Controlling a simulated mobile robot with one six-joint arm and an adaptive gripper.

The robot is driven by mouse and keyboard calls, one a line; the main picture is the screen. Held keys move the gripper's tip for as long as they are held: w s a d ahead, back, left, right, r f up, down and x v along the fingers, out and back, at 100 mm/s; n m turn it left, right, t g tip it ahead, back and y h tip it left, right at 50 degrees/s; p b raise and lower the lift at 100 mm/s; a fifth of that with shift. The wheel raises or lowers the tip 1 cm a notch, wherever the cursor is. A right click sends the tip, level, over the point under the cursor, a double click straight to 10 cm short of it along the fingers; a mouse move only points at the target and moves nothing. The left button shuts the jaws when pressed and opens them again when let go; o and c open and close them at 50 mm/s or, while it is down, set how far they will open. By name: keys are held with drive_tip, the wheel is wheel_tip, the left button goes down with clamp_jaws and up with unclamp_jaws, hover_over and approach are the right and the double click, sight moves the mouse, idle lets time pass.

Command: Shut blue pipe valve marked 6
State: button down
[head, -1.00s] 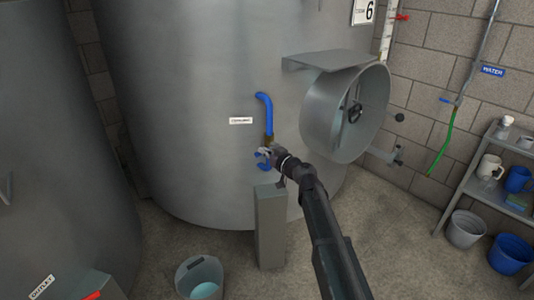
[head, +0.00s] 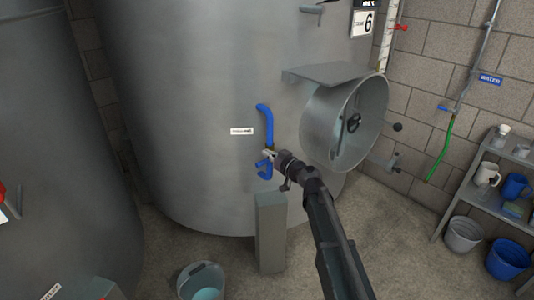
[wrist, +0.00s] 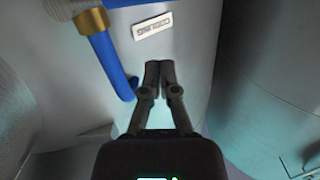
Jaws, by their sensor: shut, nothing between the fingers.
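The blue pipe (head: 265,112) comes out of the steel tank (head: 190,110) whose plate (head: 364,20) reads 6. It runs down towards a valve mostly covered by my gripper (head: 270,155). More blue, a lower pipe bend (head: 265,172), shows just below my gripper. In the wrist view the blue pipe (wrist: 113,62) has a brass collar (wrist: 92,22). My gripper (wrist: 160,66) is shut and empty beside the pipe. The handle's angle cannot be told.
A round open hatch (head: 345,120) juts out right of the pipe. A grey post (head: 271,235) stands below my gripper. A bucket (head: 201,283) is on the floor. A shelf (head: 490,185) stands at the right wall. A COOLING label (wrist: 152,26) is beside the pipe.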

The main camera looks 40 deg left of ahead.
drive_tip(key=d, duration=0.9)
drive_tip(key=shift+s+r, duration=0.15)
drive_tip(key=shift+s, duration=0.2)
drive_tip(key=shift+d, duration=0.1)
drive_tip(key=w+d+f+m+h, duration=0.2)
drive_tip(key=w+d+f+h, duration=0.15)
drive_tip(key=d, duration=0.85)
drive_tip(key=w+d+f+m+h, duration=0.25)
drive_tip(key=d+f, duration=0.25)
drive_tip(key=d, duration=0.7)
drive_tip(key=w+d+f+m+h, duration=0.25)
drive_tip(key=d+f, duration=0.25)
drive_tip(key=d, duration=0.7)
drive_tip(key=s+d+f+m+h, duration=0.1)
drive_tip(key=s+d+m+h, duration=0.2)
drive_tip(key=d, duration=0.7)
drive_tip(key=s+d+f+m+g+h+p, duration=0.1)
drive_tip(key=s+d+m+h, duration=0.2)
drive_tip(key=d, duration=0.7)
drive_tip(key=s+d+f+m+h, duration=0.2)
drive_tip(key=d+m+h, duration=0.1)
drive_tip(key=d, duration=0.7)
wheel_tip(320, 180, up, 22)
drive_tip(key=p, duration=2.2)
drive_tip(key=shift+r, duration=0.2)
